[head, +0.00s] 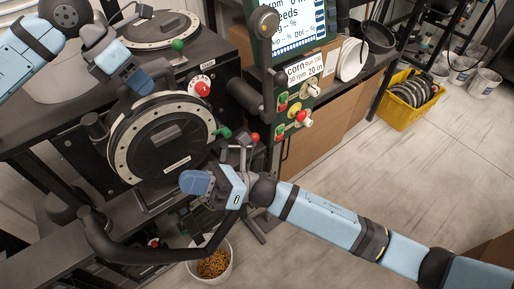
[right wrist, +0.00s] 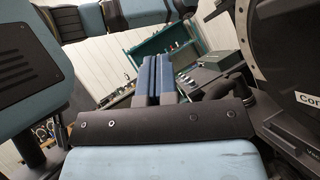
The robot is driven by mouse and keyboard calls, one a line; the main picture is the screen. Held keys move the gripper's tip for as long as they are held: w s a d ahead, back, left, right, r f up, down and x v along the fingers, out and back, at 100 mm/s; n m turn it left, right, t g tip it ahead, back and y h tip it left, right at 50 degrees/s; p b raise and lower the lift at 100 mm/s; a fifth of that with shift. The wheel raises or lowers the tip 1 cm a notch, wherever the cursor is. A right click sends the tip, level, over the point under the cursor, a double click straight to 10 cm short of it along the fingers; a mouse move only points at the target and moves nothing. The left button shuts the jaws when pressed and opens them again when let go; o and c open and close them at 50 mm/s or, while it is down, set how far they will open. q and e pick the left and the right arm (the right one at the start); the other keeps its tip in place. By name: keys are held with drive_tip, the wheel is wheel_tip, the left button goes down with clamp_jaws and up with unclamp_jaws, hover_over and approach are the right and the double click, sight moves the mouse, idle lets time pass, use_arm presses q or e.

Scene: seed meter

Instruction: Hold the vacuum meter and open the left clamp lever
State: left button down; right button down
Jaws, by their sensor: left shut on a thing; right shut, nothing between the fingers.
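The vacuum meter (head: 165,150) is a round black disc housing with a pale ring, facing forward in the head view. My left gripper (head: 140,82) is shut on its upper rim. A black knob-like part (head: 95,126) sits at the meter's left edge; I cannot tell whether it is the left clamp lever. My right gripper (head: 195,183) is shut and empty, below and in front of the meter's lower right. Its closed blue fingers also show in the right wrist view (right wrist: 154,78), with the meter's dark side (right wrist: 275,65) at the right, apart from them.
A red knob (head: 255,137) and a green handle (head: 222,132) stand just above my right gripper. A black curved tube (head: 130,254) runs below the meter. A white bucket of grain (head: 212,265) is on the floor. Open floor lies to the right, with a yellow crate (head: 402,112) farther back.

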sight(239, 147)
drive_tip(key=w+d+f+m+t+h, duration=0.2)
drive_tip(key=w+d+m+t, duration=0.15)
drive_tip(key=m+t, duration=0.9)
drive_tip(key=w+d+f+m+t+h, duration=0.2)
drive_tip(key=d+f+m+t+h, duration=0.15)
drive_tip(key=m+t, duration=0.95)
drive_tip(key=w+d+f+m+g+h, duration=0.1)
drive_tip(key=d+f+m+h, duration=0.3)
drive_tip(key=f+m+h, duration=0.6)
drive_tip(key=w+d+f+m+g+h, duration=0.1)
drive_tip(key=d+f+m+h, duration=0.4)
drive_tip(key=m, duration=0.9)
drive_tip(key=w+a+r, duration=0.1)
drive_tip(key=w, duration=0.5)
drive_tip(key=w+a+r+h, duration=0.1)
drive_tip(key=w+r, duration=0.1)
drive_tip(key=w, duration=0.5)
drive_tip(key=shift+w+a, duration=0.15)
drive_tip(key=shift+a, duration=0.1)
drive_tip(key=shift+r+n, duration=0.1)
drive_tip(key=shift+n, duration=0.15)
